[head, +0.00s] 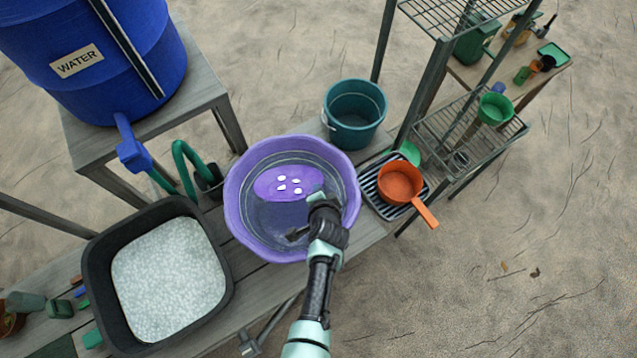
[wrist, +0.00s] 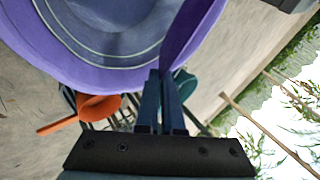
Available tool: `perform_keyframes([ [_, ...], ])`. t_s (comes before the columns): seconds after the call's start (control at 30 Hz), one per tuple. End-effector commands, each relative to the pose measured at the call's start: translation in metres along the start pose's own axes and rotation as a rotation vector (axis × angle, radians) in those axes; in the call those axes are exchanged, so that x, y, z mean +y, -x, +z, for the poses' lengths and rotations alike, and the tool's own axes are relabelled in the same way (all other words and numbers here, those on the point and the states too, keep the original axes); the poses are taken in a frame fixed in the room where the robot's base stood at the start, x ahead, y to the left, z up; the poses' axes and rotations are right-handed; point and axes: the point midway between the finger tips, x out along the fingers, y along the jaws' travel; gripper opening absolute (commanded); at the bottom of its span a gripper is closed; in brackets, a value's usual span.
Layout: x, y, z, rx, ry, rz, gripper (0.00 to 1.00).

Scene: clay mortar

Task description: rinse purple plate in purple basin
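The purple basin (head: 236,205) stands on the wooden bench and holds water; its rim also shows in the wrist view (wrist: 50,55). The purple plate (head: 262,182) is inside the basin's outline, with several white spots on its face. In the wrist view the plate (wrist: 190,35) shows nearly edge-on, with its lower edge between my fingertips. My gripper (head: 318,200) is over the basin's right front part; its two dark fingers (wrist: 167,75) are close together on the plate's edge. I cannot tell whether the plate touches the water.
A black tub (head: 222,290) of suds stands left of the basin. A teal bucket (head: 354,112) is behind right. An orange dipper (head: 400,182) lies on a striped rack (head: 370,195) at right. The blue water barrel (head: 85,60) with tap is behind left.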

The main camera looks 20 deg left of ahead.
Motion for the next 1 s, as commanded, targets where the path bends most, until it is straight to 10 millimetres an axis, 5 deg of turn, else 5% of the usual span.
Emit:
perform_keyframes([
  [1.0,0.083,-0.099,0.036,0.004,0.000,-0.002,0.00],
])
